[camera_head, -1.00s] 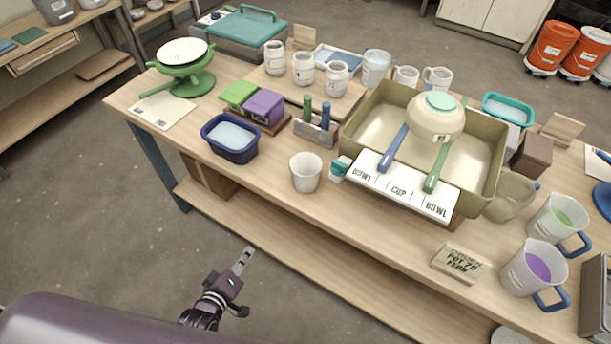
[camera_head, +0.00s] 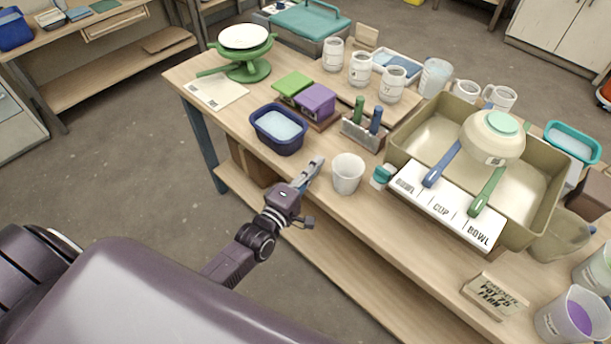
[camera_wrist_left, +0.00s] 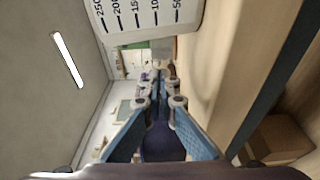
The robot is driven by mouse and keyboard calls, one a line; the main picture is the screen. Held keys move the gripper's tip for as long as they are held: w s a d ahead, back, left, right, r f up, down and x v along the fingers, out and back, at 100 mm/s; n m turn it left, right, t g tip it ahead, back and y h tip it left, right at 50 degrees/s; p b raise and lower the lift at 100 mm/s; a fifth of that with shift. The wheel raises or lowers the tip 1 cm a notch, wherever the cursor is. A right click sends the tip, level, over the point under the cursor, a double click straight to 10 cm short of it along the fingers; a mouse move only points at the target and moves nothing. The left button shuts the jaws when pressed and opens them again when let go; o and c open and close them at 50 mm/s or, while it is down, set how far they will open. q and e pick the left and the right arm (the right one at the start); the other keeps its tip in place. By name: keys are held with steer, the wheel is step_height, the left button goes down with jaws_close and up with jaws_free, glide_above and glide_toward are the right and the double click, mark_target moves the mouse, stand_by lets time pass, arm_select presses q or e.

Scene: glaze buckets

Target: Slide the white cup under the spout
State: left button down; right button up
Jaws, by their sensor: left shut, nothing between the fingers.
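The white cup (camera_head: 348,174) stands upright near the front edge of the table, left of the labelled tray. My left gripper (camera_head: 314,168) is just left of the cup, fingers together and empty, with a small gap visible in the head view. In the left wrist view its blue fingers (camera_wrist_left: 160,92) meet, and the white cup (camera_wrist_left: 145,14) with printed measuring marks fills the top. A small teal-topped fitting (camera_head: 382,176) sits between the cup and the tray; I cannot tell whether it is the spout. My right gripper is not in view.
The beige basin (camera_head: 572,188) carries an upturned bowl (camera_head: 492,138) and a strip reading BOWL, CUP, BOWL (camera_head: 444,208). A dark blue tub (camera_head: 279,130) stands behind and left of the cup. A tool holder (camera_head: 363,134) is behind it. The front edge is close.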

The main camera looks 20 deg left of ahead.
mark_target(351, 206)
arm_select(q)
steer(key=d, duration=0.1)
steer(key=s+d+p, duration=0.1)
steer(key=d, duration=0.1)
steer(key=shift+s+d, duration=0.25)
steer(key=shift+d, duration=0.05)
steer(key=s+d, duration=0.1)
steer(key=d, duration=0.2)
steer(key=s+d+p, duration=0.1)
steer(key=s+d, duration=0.2)
steer(key=d, duration=0.2)
steer(key=shift+s+d+p, duration=0.25)
steer(key=shift+d+p, duration=0.05)
steer(key=shift+w+a, duration=0.1)
